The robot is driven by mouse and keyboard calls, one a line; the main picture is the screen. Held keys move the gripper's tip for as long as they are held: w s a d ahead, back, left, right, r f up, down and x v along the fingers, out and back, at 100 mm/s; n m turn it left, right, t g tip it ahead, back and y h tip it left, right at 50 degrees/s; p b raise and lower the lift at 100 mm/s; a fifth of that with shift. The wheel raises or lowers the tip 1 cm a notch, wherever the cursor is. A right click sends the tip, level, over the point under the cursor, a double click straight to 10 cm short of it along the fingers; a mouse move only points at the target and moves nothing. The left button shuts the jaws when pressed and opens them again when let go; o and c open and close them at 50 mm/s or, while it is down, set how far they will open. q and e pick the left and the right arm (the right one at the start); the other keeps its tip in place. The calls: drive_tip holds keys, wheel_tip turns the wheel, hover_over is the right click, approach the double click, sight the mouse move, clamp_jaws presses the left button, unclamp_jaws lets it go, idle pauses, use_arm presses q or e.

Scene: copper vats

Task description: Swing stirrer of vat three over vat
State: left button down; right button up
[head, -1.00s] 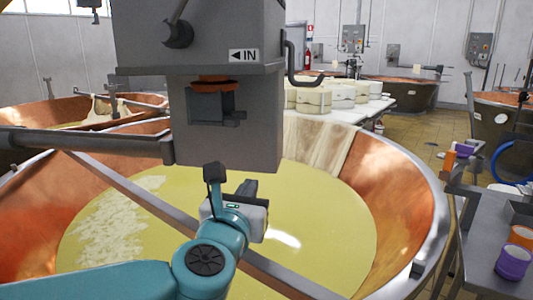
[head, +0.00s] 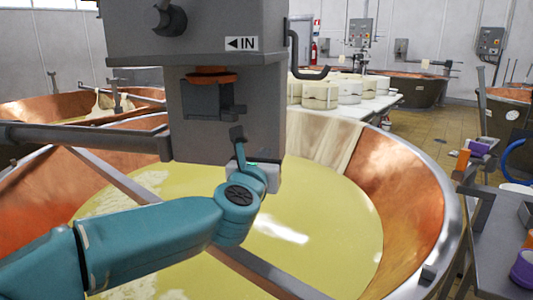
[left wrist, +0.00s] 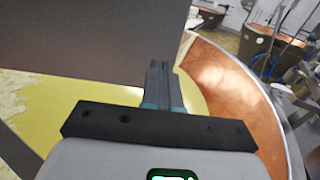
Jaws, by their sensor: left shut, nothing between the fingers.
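The stirrer (head: 225,115) is a grey box-shaped head with an "IN" arrow label and a dark bar at its left. It stands over the copper vat (head: 405,190), which holds yellow liquid (head: 325,215). My left gripper (head: 238,145) is shut and empty, close against the lower front of the grey housing. In the left wrist view the closed fingers (left wrist: 158,85) point forward beside a large grey face of the stirrer (left wrist: 100,40). Whether they touch it I cannot tell. My right gripper is not in view.
A metal bar (head: 120,178) crosses the vat below my arm. A white table (head: 370,108) with pale cheese rounds stands behind. A steel side table (head: 490,250) with purple and orange cups is at the right. Other vats (head: 410,90) stand further back.

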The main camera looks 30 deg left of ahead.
use_arm(q)
drive_tip(key=shift+x, duration=1.35)
